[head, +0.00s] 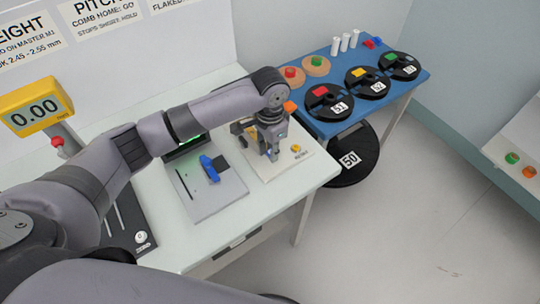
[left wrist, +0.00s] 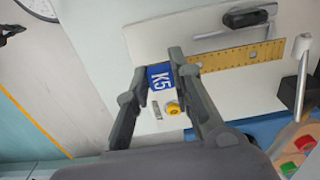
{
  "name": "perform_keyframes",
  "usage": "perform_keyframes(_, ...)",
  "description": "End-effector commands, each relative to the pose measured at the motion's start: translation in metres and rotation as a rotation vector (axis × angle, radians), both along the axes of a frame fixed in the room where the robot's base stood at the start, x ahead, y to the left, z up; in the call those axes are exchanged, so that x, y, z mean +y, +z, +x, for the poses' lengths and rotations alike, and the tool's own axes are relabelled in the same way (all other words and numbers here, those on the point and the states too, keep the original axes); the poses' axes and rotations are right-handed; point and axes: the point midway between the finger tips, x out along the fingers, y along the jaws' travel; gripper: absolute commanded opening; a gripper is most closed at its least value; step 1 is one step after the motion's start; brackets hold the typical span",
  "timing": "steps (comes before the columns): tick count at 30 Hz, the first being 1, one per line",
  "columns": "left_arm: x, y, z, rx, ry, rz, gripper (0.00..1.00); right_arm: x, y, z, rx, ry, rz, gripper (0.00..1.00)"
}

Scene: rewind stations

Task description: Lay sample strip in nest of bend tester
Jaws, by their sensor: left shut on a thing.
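My left gripper (head: 268,152) is over the pale base plate of the bend tester (head: 300,163). In the left wrist view, my left gripper (left wrist: 157,70) has its fingers on either side of a small blue piece marked K5 (left wrist: 161,77), which I take to be the sample strip; it is shut on it. The tester plate (left wrist: 212,35) carries a yellow ruled scale (left wrist: 240,62), a lever with a black handle (left wrist: 250,17) and a yellow knob (left wrist: 173,107). The nest is not clear behind the fingers, and I cannot tell whether the strip touches it. My right gripper is not in view.
Left of the tester stands a grey plate with a blue clamp (head: 211,168). A yellow gauge reading 0.00 (head: 37,107) is at the far left. A blue table (head: 335,75) with black reels adjoins on the right. The front edge of the white bench (head: 270,203) is clear.

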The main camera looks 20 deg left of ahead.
Motion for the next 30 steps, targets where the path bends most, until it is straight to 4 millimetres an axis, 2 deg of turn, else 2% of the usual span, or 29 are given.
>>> perform_keyframes(3,0.0,-0.02,-0.001,0.005,0.001,0.0,0.0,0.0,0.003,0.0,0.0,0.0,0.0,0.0)
perform_keyframes(6,0.0,-0.031,-0.001,0.003,0.0,0.001,0.0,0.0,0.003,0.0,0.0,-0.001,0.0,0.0)
perform_keyframes(19,0.0,-0.038,-0.001,0.003,0.0,0.0,0.0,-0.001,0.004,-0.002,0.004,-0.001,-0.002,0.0)
perform_keyframes(20,0.0,-0.038,-0.001,0.002,0.0,0.0,0.23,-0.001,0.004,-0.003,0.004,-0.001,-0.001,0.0)
perform_keyframes(28,0.0,-0.038,-0.001,0.002,0.0,0.0,0.41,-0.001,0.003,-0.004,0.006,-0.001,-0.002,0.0)
perform_keyframes(30,0.0,-0.038,-0.001,0.002,0.0,0.0,0.41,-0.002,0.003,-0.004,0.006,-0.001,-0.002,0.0)
